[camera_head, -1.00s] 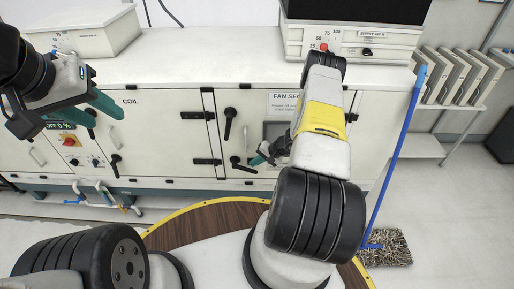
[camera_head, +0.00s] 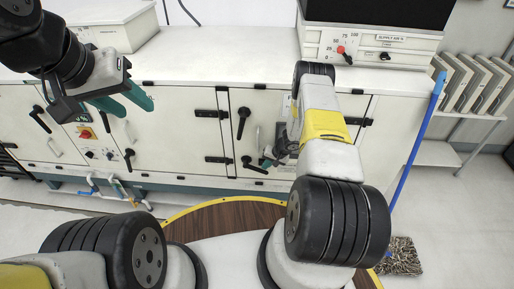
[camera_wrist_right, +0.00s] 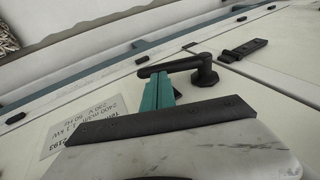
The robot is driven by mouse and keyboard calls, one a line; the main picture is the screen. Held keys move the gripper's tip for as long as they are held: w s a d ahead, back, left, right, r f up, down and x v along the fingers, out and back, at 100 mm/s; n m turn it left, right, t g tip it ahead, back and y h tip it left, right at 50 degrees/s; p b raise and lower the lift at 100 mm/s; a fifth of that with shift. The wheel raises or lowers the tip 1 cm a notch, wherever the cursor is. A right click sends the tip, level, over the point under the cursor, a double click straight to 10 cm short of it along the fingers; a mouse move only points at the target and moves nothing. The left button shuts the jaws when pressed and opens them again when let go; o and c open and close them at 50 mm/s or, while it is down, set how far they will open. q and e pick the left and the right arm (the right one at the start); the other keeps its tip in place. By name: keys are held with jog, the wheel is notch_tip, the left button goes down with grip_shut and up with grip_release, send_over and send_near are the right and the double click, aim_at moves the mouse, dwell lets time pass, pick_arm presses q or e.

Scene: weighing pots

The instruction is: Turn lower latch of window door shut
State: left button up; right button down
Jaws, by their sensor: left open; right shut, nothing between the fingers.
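The window door (camera_head: 272,105) is the cabinet panel at the right, largely covered by my right arm. Its lower latch (camera_head: 254,166) is a black lever near the door's lower left edge, pointing right and slightly down. In the right wrist view the latch's lever (camera_wrist_right: 168,68) runs left from its round pivot (camera_wrist_right: 205,75). My right gripper (camera_head: 267,160) is beside the lever. Its teal fingers (camera_wrist_right: 158,90) are shut and empty, with the tips at the lever; contact cannot be told. My left gripper (camera_head: 138,102) is open and empty, left of the door.
The upper latch (camera_head: 242,123) hangs nearly straight down. Black hinges (camera_head: 212,114) sit on the panel to the left. A blue mop handle (camera_head: 418,135) leans at the cabinet's right end. A supply air box (camera_head: 370,46) stands on top.

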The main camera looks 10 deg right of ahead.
jog(key=shift+x, duration=1.2)
jog(key=shift+f, duration=0.15)
